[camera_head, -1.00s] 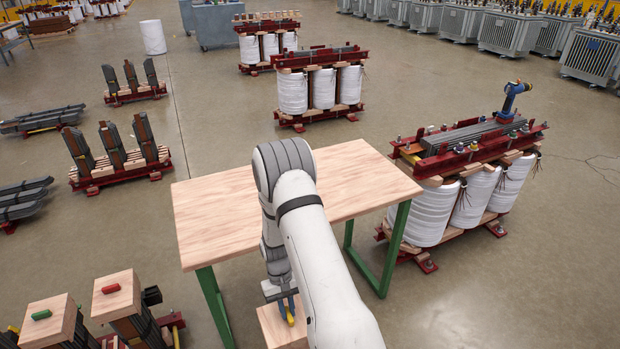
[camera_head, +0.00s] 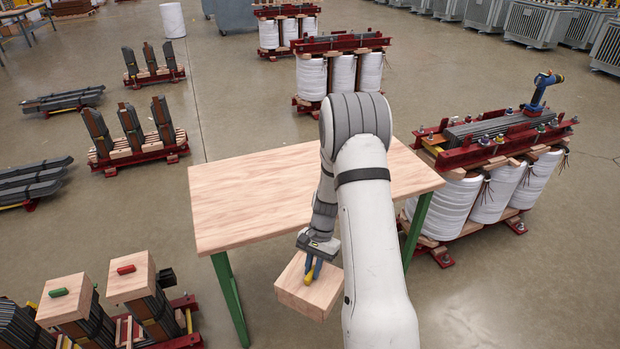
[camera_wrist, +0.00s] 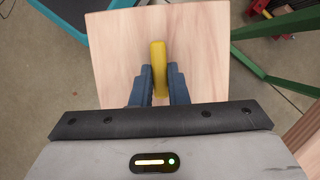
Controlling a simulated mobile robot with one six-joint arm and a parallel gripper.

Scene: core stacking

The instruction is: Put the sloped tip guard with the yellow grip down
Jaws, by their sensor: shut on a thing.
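The sloped tip guard (camera_head: 304,294) is a light wooden block with a yellow grip (camera_head: 309,277) on its top. My gripper (camera_head: 313,268) is shut on the yellow grip, with a blue finger on each side. The guard hangs in front of the table's near edge, over the floor. In the wrist view the guard (camera_wrist: 205,50) fills the middle, and the yellow grip (camera_wrist: 158,62) stands between the blue fingers (camera_wrist: 159,85). The guard's underside is hidden.
The wooden table (camera_head: 250,195) with green legs has a bare top. At lower left, tip guards with a green grip (camera_head: 58,292) and a red grip (camera_head: 126,269) sit on core legs. A wound core (camera_head: 490,195) with a blue tool on it stands to the right.

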